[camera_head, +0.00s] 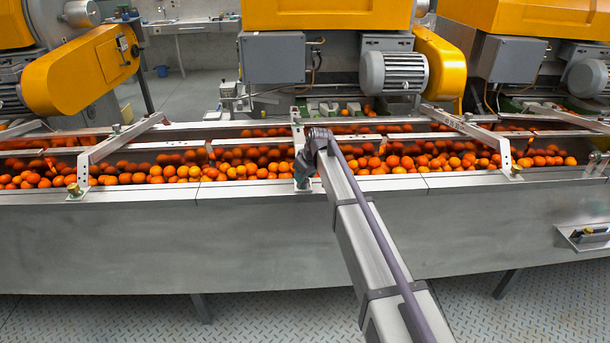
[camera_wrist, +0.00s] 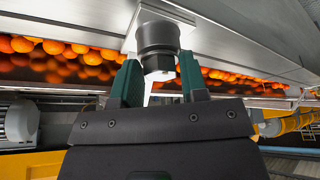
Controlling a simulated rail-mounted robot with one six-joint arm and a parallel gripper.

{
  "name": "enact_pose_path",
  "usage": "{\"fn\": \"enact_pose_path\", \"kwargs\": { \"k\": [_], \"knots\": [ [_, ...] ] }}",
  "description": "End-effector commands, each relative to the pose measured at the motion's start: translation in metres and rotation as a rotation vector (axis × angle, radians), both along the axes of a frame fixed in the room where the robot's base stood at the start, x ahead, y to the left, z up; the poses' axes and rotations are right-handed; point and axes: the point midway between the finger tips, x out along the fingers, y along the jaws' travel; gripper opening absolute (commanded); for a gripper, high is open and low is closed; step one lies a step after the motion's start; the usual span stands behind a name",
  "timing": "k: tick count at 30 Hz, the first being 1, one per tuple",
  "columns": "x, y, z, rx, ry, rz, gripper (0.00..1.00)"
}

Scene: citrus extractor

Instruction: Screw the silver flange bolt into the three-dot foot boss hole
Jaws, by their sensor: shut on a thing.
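In the wrist view my gripper (camera_wrist: 158,62) has its two green fingers on either side of a dark grey, round, collared part, which I take to be the silver flange bolt (camera_wrist: 157,38). The bolt's far end is against or close to a pale foot plate (camera_wrist: 133,28); I cannot tell how deep it sits. The hole is hidden, and the dot marks cannot be read. In the head view my gripper (camera_head: 303,172) is at the middle bracket's foot on the trough's front ledge, mostly hidden by my arm. The bolt cannot be made out there.
Brass-coloured bolts stand on the left foot (camera_head: 73,189) and right foot (camera_head: 516,170). Oranges (camera_head: 240,165) fill the trough behind the ledge (camera_head: 120,193). Yellow extractor machines (camera_head: 325,14) stand behind. A small tray (camera_head: 585,238) hangs at the right front. The ledge between the feet is clear.

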Motion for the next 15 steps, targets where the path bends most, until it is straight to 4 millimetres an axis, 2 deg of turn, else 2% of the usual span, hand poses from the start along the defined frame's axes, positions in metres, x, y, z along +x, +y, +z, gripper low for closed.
{"fn": "enact_pose_path", "kwargs": {
  "k": [2, 8, 12, 15],
  "knots": [
    [-0.0013, 0.0006, -0.0002, 0.000, 0.001, -0.051, 0.26],
    [-0.0008, 0.0006, -0.0003, 0.000, 0.001, -0.057, 0.26],
    [-0.0022, 0.0021, -0.0004, 0.000, 0.001, -0.183, 0.25],
    [-0.0014, 0.0016, -0.0005, 0.000, 0.001, -0.203, 0.25]
  ]
}}
